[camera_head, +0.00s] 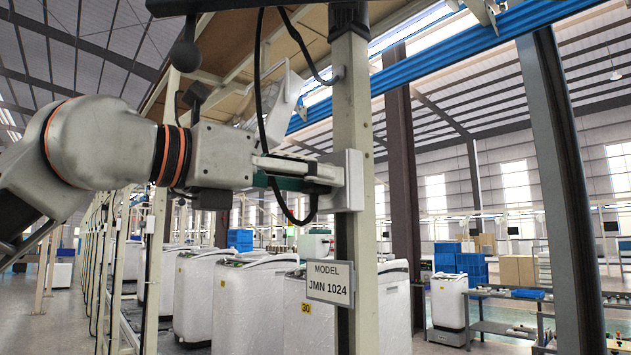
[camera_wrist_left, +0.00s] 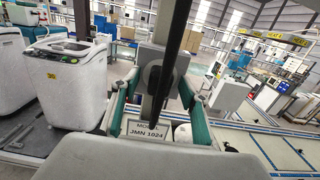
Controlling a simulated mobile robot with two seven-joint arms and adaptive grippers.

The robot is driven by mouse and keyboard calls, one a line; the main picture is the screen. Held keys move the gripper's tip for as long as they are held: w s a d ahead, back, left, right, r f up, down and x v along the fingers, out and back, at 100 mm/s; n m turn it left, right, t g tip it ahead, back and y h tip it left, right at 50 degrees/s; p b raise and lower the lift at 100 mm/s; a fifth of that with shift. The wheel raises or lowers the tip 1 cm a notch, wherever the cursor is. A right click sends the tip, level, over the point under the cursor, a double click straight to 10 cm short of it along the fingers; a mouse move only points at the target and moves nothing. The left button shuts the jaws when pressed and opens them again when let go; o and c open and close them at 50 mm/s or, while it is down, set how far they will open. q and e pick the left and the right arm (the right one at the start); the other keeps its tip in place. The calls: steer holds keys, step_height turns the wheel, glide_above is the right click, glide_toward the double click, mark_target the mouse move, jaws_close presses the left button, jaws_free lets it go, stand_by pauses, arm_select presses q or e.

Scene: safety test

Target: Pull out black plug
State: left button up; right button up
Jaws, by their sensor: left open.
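The grey socket box (camera_head: 349,180) is fixed to the upright cream post (camera_head: 352,110) in the head view. The black plug (camera_head: 312,207) is at the box's left side, partly hidden by my fingers, with its black cable looping below. My left gripper (camera_head: 322,178) reaches in from the left, its fingertips close to the box. In the left wrist view, the plug (camera_wrist_left: 154,82) is in front of the grey box (camera_wrist_left: 148,56). My open left gripper (camera_wrist_left: 160,88) has a green-sided finger on each side of it. I cannot tell whether either finger touches the plug. My right gripper is not in view.
A black cable (camera_head: 258,85) hangs beside the post, near my left wrist. A MODEL JMN 1024 sign (camera_head: 330,283) is on the post below the box. White washing machines (camera_head: 245,305) stand behind. A blue beam (camera_head: 450,65) crosses above.

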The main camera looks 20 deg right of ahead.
arm_select(q)
jaws_close()
steer(key=shift+a, duration=0.15)
steer(key=shift+b+v, duration=1.1)
steer(key=shift+v, duration=1.75)
